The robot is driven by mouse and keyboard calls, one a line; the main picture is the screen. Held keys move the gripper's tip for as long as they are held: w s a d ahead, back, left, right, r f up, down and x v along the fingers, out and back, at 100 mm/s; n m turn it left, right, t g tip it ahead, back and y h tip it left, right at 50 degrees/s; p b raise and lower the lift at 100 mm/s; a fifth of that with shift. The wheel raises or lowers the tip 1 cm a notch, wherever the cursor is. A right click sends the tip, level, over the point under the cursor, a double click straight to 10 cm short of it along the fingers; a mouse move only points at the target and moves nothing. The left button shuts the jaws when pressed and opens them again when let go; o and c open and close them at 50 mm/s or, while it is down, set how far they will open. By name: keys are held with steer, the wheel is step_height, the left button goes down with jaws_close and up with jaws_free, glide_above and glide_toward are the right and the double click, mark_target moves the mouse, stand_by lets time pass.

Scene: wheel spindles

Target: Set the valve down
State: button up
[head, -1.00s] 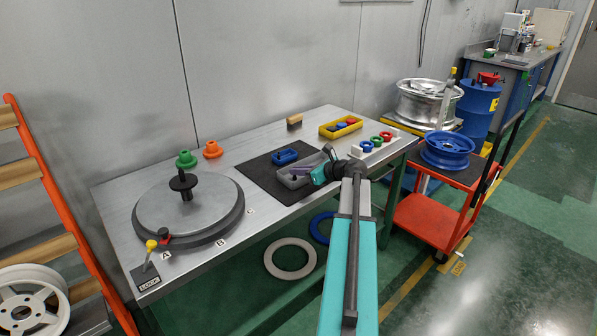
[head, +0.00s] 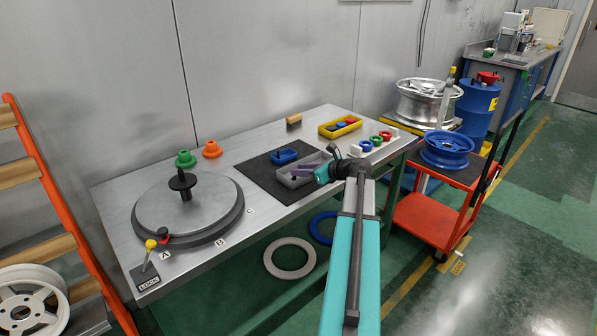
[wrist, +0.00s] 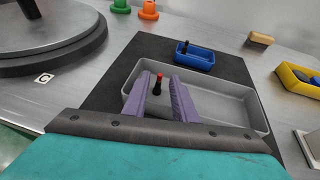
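The valve (wrist: 158,84), a small dark stem with a red tip, stands roughly upright at the left part of the grey tray (wrist: 225,99) in the wrist view. The purple fingers of my gripper (wrist: 159,82) are on either side of it, with a visible gap on both sides, so it looks open and not gripping. Whether the valve's foot rests on the tray floor is hard to tell. In the head view my gripper (head: 299,172) is low over the grey tray (head: 288,182); the valve cannot be made out there.
A blue tray (wrist: 194,57) with a dark piece in it lies behind on the black mat (wrist: 147,54). A yellow bin (head: 357,127), a white holder with coloured rings (head: 376,142) and a turntable (head: 204,219) share the bench. A wooden block (head: 294,120) stands at the back.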

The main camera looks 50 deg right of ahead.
steer(key=v, duration=1)
steer(key=shift+s, duration=0.1)
stand_by(0.6)
